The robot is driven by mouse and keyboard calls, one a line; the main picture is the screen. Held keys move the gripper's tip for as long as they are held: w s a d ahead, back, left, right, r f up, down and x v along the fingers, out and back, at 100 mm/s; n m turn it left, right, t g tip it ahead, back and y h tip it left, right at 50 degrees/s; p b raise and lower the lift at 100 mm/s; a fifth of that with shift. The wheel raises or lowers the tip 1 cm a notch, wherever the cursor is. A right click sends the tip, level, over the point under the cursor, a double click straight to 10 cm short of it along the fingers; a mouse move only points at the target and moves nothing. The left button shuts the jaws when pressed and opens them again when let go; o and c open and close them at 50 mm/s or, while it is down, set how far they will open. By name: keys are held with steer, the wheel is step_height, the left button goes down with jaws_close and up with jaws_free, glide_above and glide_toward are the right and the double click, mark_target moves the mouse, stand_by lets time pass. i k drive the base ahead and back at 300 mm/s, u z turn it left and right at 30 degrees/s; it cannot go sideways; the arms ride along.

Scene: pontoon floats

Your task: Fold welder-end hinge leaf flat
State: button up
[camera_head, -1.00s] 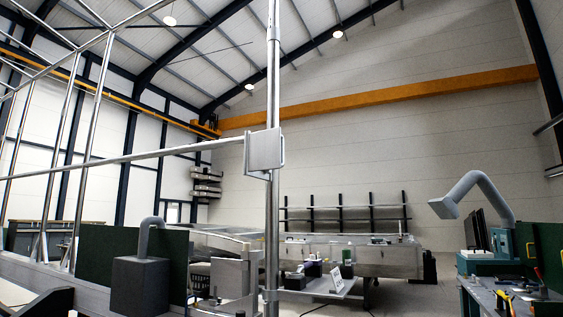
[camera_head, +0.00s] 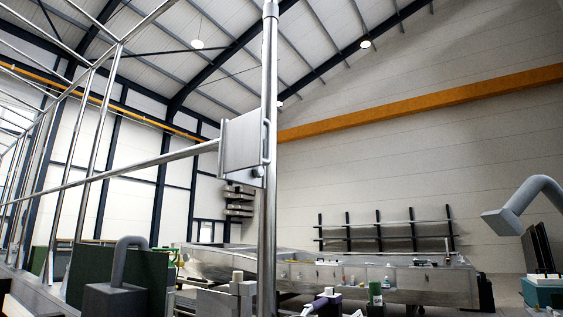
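An upright steel post (camera_head: 267,230) stands in the middle of the view. A flat grey metal plate (camera_head: 240,147) is on the post's left side, with a thin vertical bar along its right edge and a small round knob near its lower corner. A long round rail (camera_head: 120,172) meets the plate from the left. I cannot tell for certain whether this plate is the welder-end hinge leaf. My gripper is not in view.
A dark box with a grey bent pipe (camera_head: 127,262) stands at lower left, before a dark green panel (camera_head: 90,272). A long metal float (camera_head: 400,281) with several small items lies behind the post. A grey extraction arm (camera_head: 520,205) stands at right.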

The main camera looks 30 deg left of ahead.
mark_target(240, 147)
steer(key=i, duration=2.95)
steer(key=u, duration=1.2)
steer(key=i, duration=0.2)
steer(key=u, duration=2.8)
